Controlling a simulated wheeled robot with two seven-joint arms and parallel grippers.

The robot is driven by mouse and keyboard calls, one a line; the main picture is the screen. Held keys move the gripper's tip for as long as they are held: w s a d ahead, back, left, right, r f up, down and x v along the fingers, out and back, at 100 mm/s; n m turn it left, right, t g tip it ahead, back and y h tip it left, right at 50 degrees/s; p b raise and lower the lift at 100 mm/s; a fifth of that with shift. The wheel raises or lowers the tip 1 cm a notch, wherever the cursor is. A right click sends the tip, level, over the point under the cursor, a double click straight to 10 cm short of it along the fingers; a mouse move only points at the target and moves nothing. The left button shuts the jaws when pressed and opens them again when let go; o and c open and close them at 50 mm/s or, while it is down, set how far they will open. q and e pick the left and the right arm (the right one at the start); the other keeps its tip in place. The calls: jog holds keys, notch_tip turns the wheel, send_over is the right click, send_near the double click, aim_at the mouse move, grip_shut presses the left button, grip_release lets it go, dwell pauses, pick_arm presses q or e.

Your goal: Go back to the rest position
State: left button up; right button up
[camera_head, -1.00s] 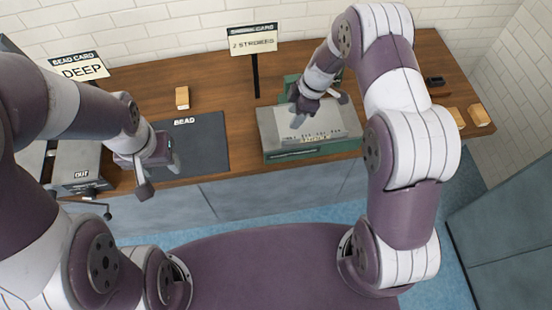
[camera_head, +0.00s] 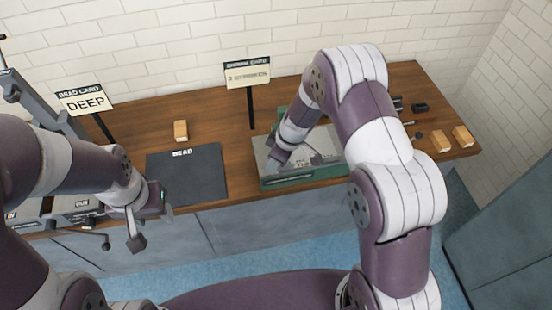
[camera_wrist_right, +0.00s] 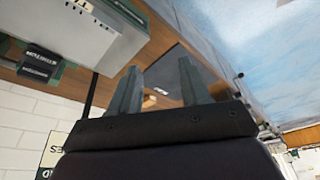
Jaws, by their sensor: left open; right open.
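My left gripper (camera_head: 164,198) hangs in front of the bench's front edge, by the near left corner of the dark BEAD mat (camera_head: 190,180). Its fingers are small and partly hidden in the head view; it appears empty.
A wooden block (camera_head: 181,131) stands behind the mat. Two more blocks (camera_head: 441,141) (camera_head: 463,137) lie at the bench's right end. Card stands reading DEEP (camera_head: 85,100) and STROKES (camera_head: 247,73) rise at the back. A grey machine marked OUT (camera_head: 80,208) is at left.

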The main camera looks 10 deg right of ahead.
dwell(0.3)
jog(key=s+d+r+m+h+b, duration=0.1)
jog(key=s+d+m+b, duration=0.3)
jog(key=s, duration=0.5)
jog(key=s+d+r+m+h+b, duration=0.1)
jog(key=s+d+r+m+b, duration=0.1)
jog(key=s+d+m+b, duration=0.2)
jog(key=shift+s+r+m+h+b, duration=0.4)
jog(key=shift+s+m+b, duration=1.15)
jog(key=shift+s, duration=1.45)
